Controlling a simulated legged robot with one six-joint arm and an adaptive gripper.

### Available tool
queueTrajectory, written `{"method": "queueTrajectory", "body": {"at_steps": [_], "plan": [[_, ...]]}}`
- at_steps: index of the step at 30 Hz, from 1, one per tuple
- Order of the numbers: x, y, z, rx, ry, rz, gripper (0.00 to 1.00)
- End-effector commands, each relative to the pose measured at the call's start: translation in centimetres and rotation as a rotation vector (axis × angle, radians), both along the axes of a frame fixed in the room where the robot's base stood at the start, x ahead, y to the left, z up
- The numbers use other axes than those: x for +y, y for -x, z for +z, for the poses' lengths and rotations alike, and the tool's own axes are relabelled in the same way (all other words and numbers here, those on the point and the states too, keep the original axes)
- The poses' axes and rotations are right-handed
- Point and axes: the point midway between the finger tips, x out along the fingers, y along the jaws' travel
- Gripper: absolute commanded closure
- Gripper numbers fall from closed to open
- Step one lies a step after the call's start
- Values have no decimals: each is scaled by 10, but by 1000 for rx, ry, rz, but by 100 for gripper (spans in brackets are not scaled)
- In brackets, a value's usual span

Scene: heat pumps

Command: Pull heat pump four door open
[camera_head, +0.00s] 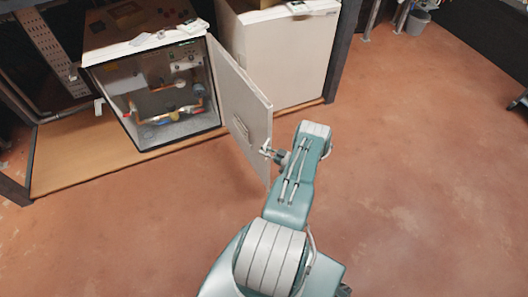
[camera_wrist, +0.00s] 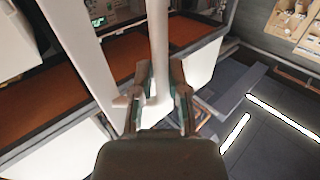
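The heat pump (camera_head: 115,93) at the left in the head view is a white-topped cabinet. Its front stands open, showing pipes and gauges inside. Its white door (camera_head: 232,85) is swung well out towards me, with a small handle plate (camera_head: 241,127) on its face. My gripper (camera_head: 269,153) is at the door's free outer edge. In the wrist view my gripper (camera_wrist: 157,80) has its two fingers apart, one on each side of a pale upright strip (camera_wrist: 158,35), which looks like the door edge-on. I cannot tell whether the fingers touch it. No number shows on the cabinet.
A second white heat pump (camera_head: 290,58) stands just right of the open one. Both are on a low wooden platform (camera_head: 80,160) with dark frame posts. A grey bucket (camera_head: 417,22) is at the back right. The reddish floor (camera_head: 430,170) to the right is clear.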

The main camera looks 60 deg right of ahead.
Motion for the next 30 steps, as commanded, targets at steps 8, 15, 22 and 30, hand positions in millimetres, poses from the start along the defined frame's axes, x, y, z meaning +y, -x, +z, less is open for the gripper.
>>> {"method": "queueTrajectory", "body": {"at_steps": [8, 15, 22, 30], "plan": [[1, 0, 0, 0, 0, 2, 69], [-1, 18, 0, 1, -2, -2, 69], [-7, 65, -1, 0, -2, -3, 69], [-12, 110, -2, 0, -2, 0, 69]]}}
